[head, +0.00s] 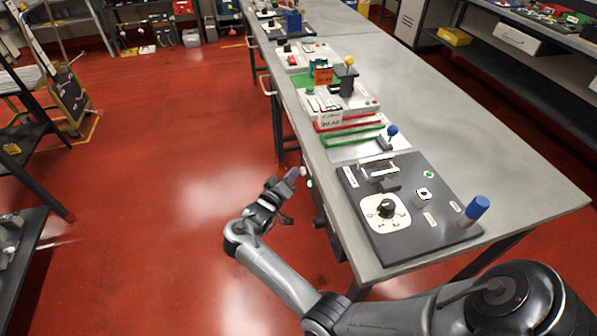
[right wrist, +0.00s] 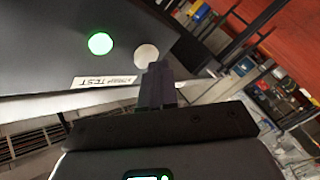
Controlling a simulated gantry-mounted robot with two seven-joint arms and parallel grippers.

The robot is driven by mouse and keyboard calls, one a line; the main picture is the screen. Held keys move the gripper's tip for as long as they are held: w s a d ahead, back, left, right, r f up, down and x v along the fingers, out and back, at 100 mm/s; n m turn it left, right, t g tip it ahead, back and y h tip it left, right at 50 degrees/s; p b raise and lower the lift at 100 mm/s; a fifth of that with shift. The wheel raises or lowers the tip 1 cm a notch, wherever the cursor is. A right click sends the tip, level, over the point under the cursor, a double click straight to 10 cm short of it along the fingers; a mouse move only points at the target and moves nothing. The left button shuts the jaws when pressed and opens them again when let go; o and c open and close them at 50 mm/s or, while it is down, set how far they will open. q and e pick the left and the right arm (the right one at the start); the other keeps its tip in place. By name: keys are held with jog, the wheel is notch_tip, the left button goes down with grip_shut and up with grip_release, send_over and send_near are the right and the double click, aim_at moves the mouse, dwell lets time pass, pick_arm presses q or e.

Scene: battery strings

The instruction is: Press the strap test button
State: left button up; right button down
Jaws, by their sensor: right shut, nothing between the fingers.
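The strap test button is a pale round button (right wrist: 147,55) on a dark box, beside a lit green lamp (right wrist: 100,43) and a white label reading TEST (right wrist: 104,80), upside down in the right wrist view. In the head view the button (head: 303,171) and green lamp (head: 309,184) show small at the bench's left side. My right gripper (head: 292,174) is shut and empty, its tips close to the button. In the right wrist view the closed fingers (right wrist: 158,72) overlap the button's lower right edge; I cannot tell whether they touch it. My left gripper is out of view.
A dark panel (head: 408,235) with a rotary knob (head: 386,208) and a blue-capped post (head: 476,208) lies on the near end of the grey bench (head: 505,180). Coloured trays and boxes line the bench further back. Red floor is open left of my gripper.

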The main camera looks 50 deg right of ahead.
jog(key=shift+w+a+b, duration=0.4)
jog(key=shift+w+a, duration=0.2)
jog(key=shift+a, duration=0.2)
jog(key=w+a+b, duration=0.1)
jog(key=a, duration=0.1)
jog(key=w+a+b, duration=0.2)
dwell(0.6)
